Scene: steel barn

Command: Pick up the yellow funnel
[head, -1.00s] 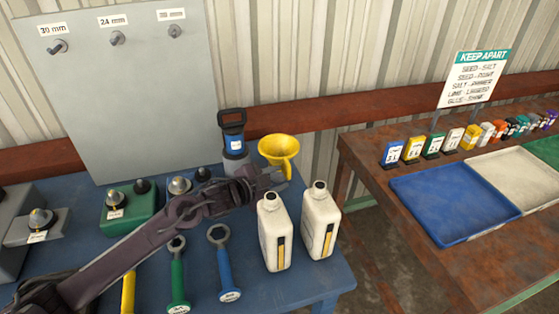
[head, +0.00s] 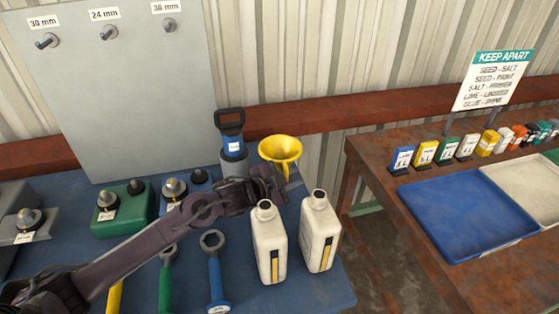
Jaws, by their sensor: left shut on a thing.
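The yellow funnel (head: 280,148) is upright at the back right of the blue table, its wide mouth facing up. My left gripper (head: 283,178) reaches in from the left and is shut on the funnel at its lower part. The gripper and the white bottles partly hide the funnel's spout, and I cannot tell whether it touches the table. My right gripper is not in view.
Two white bottles (head: 270,243) (head: 319,233) stand close in front of my left gripper. A grey container with a dark handle (head: 233,146) stands just behind left. Wrenches (head: 215,275) lie in front. A rusty table with a blue tray (head: 467,215) is at right.

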